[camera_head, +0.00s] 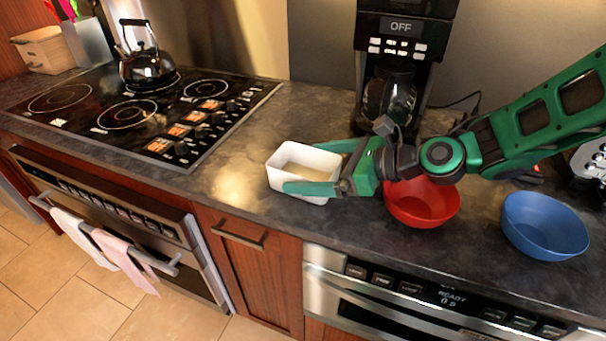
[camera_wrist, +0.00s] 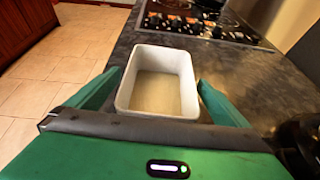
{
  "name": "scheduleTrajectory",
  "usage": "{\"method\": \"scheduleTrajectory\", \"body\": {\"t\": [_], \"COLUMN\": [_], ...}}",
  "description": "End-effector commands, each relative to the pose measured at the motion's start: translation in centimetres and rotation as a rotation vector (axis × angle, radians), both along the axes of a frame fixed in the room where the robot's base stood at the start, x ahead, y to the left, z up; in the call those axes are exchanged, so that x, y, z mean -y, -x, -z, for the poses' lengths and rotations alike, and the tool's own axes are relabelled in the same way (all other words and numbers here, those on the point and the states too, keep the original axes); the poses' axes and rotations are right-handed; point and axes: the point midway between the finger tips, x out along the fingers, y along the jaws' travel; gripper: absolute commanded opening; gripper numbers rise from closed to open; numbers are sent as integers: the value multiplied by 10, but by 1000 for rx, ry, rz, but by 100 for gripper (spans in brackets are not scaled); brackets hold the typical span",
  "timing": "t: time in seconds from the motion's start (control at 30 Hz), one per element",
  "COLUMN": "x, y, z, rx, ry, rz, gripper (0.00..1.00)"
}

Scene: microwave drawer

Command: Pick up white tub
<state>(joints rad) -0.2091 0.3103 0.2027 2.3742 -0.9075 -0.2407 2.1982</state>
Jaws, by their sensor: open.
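The white tub (camera_head: 275,172) stands upright on the dark counter, right of the stove. It is rectangular, open at the top, and looks empty inside. My gripper (camera_head: 308,167) comes from the right, with one green finger along the far side of the tub and one along the near side. In the wrist view the tub (camera_wrist: 160,52) lies between the fingertips of my open gripper (camera_wrist: 152,92), with its near end between the fingers. A narrow gap shows on the right side; contact on the left side is unclear.
A red bowl (camera_head: 422,203) sits under my wrist and a blue bowl (camera_head: 544,226) is farther right. A coffee maker (camera_head: 402,50) stands behind. The black stove (camera_head: 150,112) with a kettle (camera_head: 147,66) is to the left. Bare counter (camera_head: 225,185) lies left of the tub.

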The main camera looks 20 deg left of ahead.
Motion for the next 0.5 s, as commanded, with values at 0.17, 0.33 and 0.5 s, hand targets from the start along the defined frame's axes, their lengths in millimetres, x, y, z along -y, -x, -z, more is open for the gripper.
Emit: {"method": "scheduleTrajectory", "body": {"t": [0.17,0.33,0.5], "x": [-16,-18,-18], "y": [-2,-3,-3], "z": [7,8,8], "rx": [0,0,0], "ry": [0,0,0], "rz": [-1,1,1], "gripper": [100,100,83]}}
